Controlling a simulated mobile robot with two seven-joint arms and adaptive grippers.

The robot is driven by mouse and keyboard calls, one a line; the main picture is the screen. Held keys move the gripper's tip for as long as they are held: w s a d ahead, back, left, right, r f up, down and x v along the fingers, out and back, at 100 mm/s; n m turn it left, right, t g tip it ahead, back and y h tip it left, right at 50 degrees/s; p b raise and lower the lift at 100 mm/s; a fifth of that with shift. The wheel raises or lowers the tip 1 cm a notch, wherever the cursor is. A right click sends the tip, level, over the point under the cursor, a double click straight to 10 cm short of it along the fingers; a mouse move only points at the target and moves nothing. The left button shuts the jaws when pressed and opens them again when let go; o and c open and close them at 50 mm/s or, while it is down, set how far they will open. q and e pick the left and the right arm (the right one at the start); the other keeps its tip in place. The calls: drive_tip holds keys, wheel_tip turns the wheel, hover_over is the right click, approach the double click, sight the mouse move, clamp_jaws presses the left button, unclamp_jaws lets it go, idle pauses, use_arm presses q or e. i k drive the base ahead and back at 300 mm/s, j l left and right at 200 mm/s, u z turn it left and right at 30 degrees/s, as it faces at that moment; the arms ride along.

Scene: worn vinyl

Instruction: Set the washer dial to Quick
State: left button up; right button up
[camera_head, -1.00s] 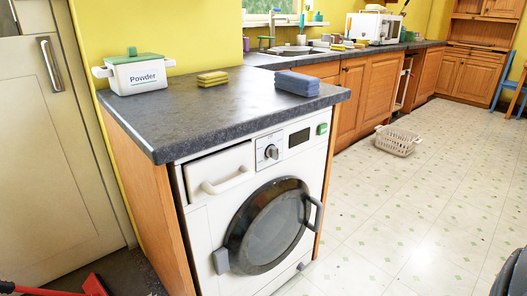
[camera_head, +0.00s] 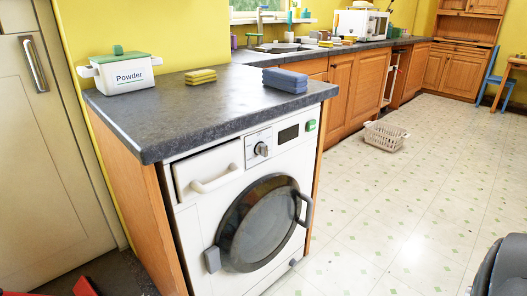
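The white washer (camera_head: 203,222) stands under the dark countertop, facing me and to the right. Its round dial (camera_head: 261,149) sits on the upper front panel, between the detergent drawer (camera_head: 208,172) and a small dark display (camera_head: 288,133). The dial's marks are too small to read, so I cannot tell its setting. A green button (camera_head: 310,125) is right of the display. The round dark door (camera_head: 260,222) is shut, with a handle on its right side. Neither of my grippers shows in this view.
The countertop (camera_head: 215,112) holds a Powder box (camera_head: 122,76), yellow sponges (camera_head: 200,76) and folded blue-grey cloths (camera_head: 286,80). A laundry basket (camera_head: 384,136) stands on the floor. A dark rounded object (camera_head: 502,268) is at lower right, something red (camera_head: 84,287) at lower left. The floor between is open.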

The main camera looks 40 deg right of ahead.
sight(261, 149)
drive_tip(key=i+l+u, duration=0.2)
drive_tip(key=l, duration=2.2)
drive_tip(key=k+j, duration=0.05)
drive_tip(key=k, duration=0.05)
